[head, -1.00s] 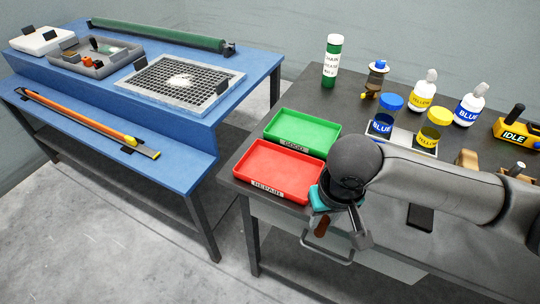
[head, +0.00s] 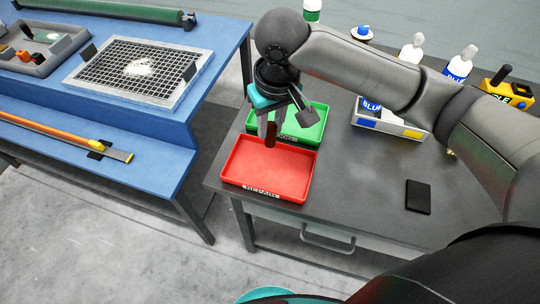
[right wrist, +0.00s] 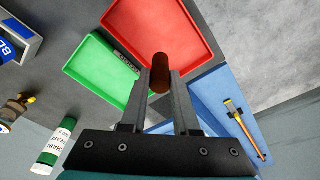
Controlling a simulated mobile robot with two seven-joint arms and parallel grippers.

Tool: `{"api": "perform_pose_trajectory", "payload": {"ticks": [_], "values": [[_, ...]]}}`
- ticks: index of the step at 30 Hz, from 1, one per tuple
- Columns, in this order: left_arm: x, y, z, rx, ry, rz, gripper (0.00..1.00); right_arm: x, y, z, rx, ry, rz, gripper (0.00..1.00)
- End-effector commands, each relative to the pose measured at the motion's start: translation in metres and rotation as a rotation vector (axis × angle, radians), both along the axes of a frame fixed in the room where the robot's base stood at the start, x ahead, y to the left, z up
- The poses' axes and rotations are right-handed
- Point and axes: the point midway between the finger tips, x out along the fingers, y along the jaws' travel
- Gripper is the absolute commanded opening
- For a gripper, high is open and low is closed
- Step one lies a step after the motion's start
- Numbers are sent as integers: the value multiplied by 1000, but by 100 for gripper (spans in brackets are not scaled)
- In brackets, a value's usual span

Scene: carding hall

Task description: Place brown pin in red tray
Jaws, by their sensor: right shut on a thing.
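The brown pin (head: 270,134) is held between the fingers of my right gripper (head: 268,122), which is shut on it. In the right wrist view the brown pin (right wrist: 160,72) stands out between the two fingertips (right wrist: 160,88). The red tray (head: 235,168), labelled REPAIR, lies at the near left corner of the dark table. The pin hangs above the red tray's far part, near the edge shared with the green tray. The red tray also shows in the right wrist view (right wrist: 185,25). My left gripper is not seen.
The green tray (head: 312,130) sits just behind the red one, partly hidden by my right gripper. A grey bin with bottles (head: 395,124) and a black flat item (head: 418,197) are on the dark table (head: 350,180). A blue bench (head: 190,150) stands left.

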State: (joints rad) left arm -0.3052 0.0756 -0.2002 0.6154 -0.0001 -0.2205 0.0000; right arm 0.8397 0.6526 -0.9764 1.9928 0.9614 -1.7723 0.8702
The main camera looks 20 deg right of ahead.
Motion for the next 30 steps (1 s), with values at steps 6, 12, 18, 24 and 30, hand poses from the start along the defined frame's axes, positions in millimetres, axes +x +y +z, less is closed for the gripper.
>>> {"api": "perform_pose_trajectory", "payload": {"ticks": [6,12,18,24,30], "values": [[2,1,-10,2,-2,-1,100,0,-1,-42,-1,0,-2,0],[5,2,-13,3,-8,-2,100,0,0,-58,0,-1,-2,0],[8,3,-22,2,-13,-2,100,0,-1,-94,-1,0,-1,0],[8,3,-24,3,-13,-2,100,0,0,-105,1,-3,-1,0],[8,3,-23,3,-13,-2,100,0,0,-104,1,-3,-1,0]]}}
